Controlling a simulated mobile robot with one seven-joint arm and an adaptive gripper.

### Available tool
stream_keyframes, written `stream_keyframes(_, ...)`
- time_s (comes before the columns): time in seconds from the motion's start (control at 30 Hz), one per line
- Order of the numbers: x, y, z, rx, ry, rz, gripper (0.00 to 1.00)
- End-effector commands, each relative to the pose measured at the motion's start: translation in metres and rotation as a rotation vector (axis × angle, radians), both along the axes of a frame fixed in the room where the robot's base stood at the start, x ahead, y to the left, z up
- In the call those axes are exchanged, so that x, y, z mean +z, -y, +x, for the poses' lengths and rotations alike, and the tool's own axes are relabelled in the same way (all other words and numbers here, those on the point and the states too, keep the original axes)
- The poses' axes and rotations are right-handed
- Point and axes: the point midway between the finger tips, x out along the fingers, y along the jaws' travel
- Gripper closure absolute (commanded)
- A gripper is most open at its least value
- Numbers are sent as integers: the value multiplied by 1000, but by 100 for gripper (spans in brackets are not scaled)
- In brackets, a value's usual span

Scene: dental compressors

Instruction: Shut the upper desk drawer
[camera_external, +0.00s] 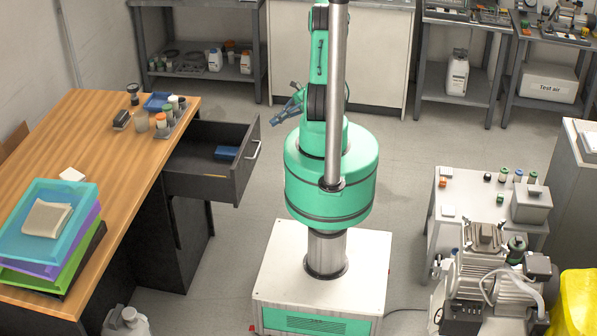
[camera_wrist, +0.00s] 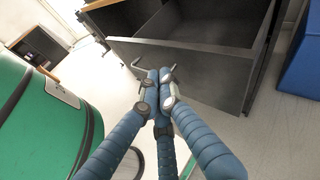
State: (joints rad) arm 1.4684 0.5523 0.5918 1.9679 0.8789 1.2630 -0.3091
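The upper desk drawer (camera_external: 213,187) is dark grey and stands pulled well out from the right side of the wooden desk (camera_external: 95,140). Its metal bar handle (camera_external: 253,150) is on the front panel. In the wrist view the drawer's front panel (camera_wrist: 205,78) lies just beyond my fingers, with the handle (camera_wrist: 138,57) left of the fingertips. My gripper (camera_external: 276,121) has blue fingers and is in front of the drawer, to the right of the handle and apart from it in the external view. In the wrist view my gripper (camera_wrist: 160,76) has its fingertips together, with nothing seen between them.
A small blue box (camera_external: 226,153) lies inside the drawer. Stacked coloured trays (camera_external: 50,225) and several bottles stand on the desk. A white side table (camera_external: 480,190) and a compressor (camera_external: 490,285) are at the right. The floor between drawer and my base is clear.

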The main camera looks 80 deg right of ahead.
Motion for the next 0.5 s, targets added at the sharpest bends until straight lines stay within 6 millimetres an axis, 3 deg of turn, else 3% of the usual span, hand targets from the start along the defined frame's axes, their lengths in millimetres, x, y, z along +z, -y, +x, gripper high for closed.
stream_keyframes(0.5,-80,7,-56,-500,97,286,100)
